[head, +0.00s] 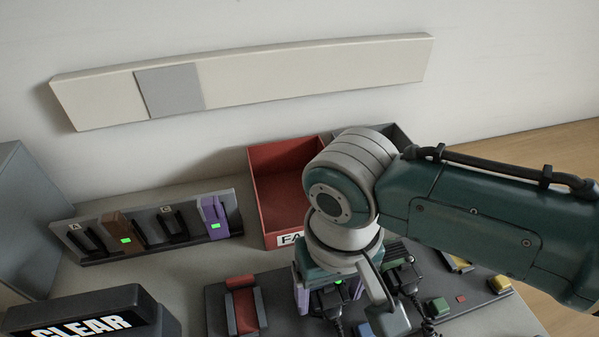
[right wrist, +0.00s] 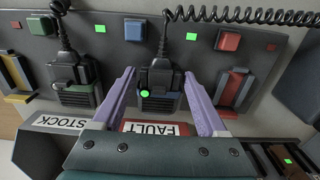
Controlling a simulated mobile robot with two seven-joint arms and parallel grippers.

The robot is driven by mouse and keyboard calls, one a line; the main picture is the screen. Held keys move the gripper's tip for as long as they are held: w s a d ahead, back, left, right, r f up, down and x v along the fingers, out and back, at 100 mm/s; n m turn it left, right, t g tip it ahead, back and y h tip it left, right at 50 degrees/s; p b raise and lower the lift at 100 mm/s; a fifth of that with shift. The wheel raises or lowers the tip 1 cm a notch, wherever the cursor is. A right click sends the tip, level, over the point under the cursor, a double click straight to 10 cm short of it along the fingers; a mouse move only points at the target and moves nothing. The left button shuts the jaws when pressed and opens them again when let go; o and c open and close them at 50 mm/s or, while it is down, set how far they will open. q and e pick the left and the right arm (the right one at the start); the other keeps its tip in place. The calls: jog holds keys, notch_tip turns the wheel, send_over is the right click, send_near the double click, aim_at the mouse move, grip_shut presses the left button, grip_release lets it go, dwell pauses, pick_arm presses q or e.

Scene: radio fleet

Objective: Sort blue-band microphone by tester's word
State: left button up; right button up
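The blue-band microphone (right wrist: 160,78) is dark, with a coiled cord and a green light, and stands against the grey board (right wrist: 110,55) below a blue square button. In the right wrist view the purple fingers of my right gripper (right wrist: 161,72) are apart, one on each side of it, with small gaps. In the head view this gripper (head: 322,296) hides much of the microphone. The black tester box (head: 92,312) reads "CLEAR". The red bin (head: 287,157) has a "FAULT" label; the grey bin (head: 398,134), partly hidden by my arm, has a "STOCK" label (right wrist: 62,123) in the wrist view.
A green-band microphone (right wrist: 76,88) stands close by. The red holder (head: 242,305) and yellow holder (right wrist: 16,75) look empty. A rack (head: 165,225) holds brown (head: 117,226) and purple (head: 214,212) units. A grey cabinet (head: 28,220) stands at the left.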

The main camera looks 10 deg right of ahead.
aim_at(328, 299)
jog(key=o, duration=0.3)
notch_tip(328, 299, up, 10)
jog(key=p, duration=0.3)
dwell(0.5)
jog(key=s+a+r+n+t+y+p, duration=0.1)
jog(key=s+a+r+y+p, duration=0.1)
jog(key=s, duration=0.3)
jog(key=s+d+r+t+h+p, duration=0.1)
jog(key=s+d+r, duration=0.25)
jog(key=d, duration=0.25)
jog(key=s+d+r+t+h+p, duration=0.1)
jog(key=s+d+r+t, duration=0.1)
jog(key=s+d+r, duration=0.3)
notch_tip(328, 299, up, 36)
jog(key=w+p, duration=0.1)
jog(key=p, duration=3.6)
jog(key=shift+w+d+n+p, duration=0.15)
jog(key=shift+n+p, duration=0.15)
jog(key=shift+p, duration=0.05)
